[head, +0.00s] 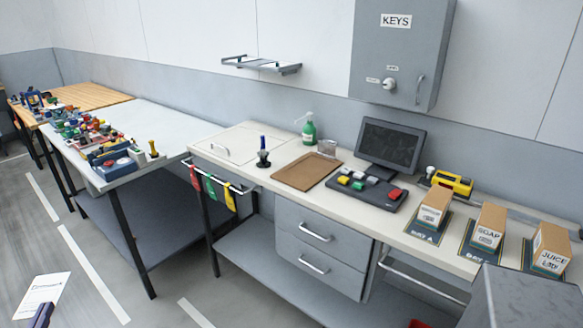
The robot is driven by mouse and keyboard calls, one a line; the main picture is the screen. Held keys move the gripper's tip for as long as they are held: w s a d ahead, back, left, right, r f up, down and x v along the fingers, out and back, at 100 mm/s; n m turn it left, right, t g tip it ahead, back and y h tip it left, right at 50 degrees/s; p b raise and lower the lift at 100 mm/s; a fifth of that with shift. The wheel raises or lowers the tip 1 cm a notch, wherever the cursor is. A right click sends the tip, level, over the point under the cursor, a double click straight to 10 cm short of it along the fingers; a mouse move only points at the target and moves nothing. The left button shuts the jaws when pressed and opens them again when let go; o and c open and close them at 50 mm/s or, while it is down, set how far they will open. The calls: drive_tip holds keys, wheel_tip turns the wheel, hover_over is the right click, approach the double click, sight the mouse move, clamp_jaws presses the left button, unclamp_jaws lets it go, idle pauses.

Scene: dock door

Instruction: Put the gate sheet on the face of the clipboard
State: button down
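The gate sheet (40,295) is a white page with printed lines at the lower left, seen against the floor. My gripper (43,314) is a dark shape at the bottom edge, mostly cut off by the frame. It overlaps the sheet's lower edge and appears shut on it. The clipboard appears to be the brown board (306,172) lying flat on the counter, its face bare. The sheet is well apart from it, to the lower left.
A keypad with coloured buttons (366,187) and a monitor (390,145) stand right of the board. A dark stand (263,157) is to its left, a green bottle (309,132) behind. Boxes (488,228) line the right counter. A cluttered table (140,115) stands left.

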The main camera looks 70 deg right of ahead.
drive_tip(key=shift+d, duration=0.1)
drive_tip(key=s+d+r+m+g+h, duration=0.1)
drive_tip(key=s+d+r+m+g, duration=0.1)
drive_tip(key=d, duration=1)
drive_tip(key=s+d+r+m+g+h, duration=0.1)
drive_tip(key=s+d+r+m+g, duration=0.15)
drive_tip(key=d, duration=0.95)
drive_tip(key=s+d+r+m+g+h, duration=0.1)
drive_tip(key=d+g, duration=0.2)
drive_tip(key=d, duration=0.9)
drive_tip(key=s+d+r+m+g, duration=0.2)
drive_tip(key=s+d+r+g, duration=0.1)
drive_tip(key=s+d, duration=1)
drive_tip(key=s+d+r+m+g, duration=0.3)
drive_tip(key=s+d+r+g, duration=0.1)
drive_tip(key=s+d, duration=0.9)
drive_tip(key=shift+s+d+g, duration=0.15)
drive_tip(key=shift+d+g, duration=0.5)
drive_tip(key=shift+d, duration=0.6)
drive_tip(key=shift+d, duration=0.15)
drive_tip(key=p+x, duration=0.1)
drive_tip(key=x, duration=0.3)
drive_tip(key=p+x, duration=0.1)
drive_tip(key=x, duration=0.4)
drive_tip(key=f+p+x, duration=0.1)
drive_tip(key=x, duration=0.4)
drive_tip(key=shift+s+d, duration=0.15)
drive_tip(key=shift+d, duration=0.05)
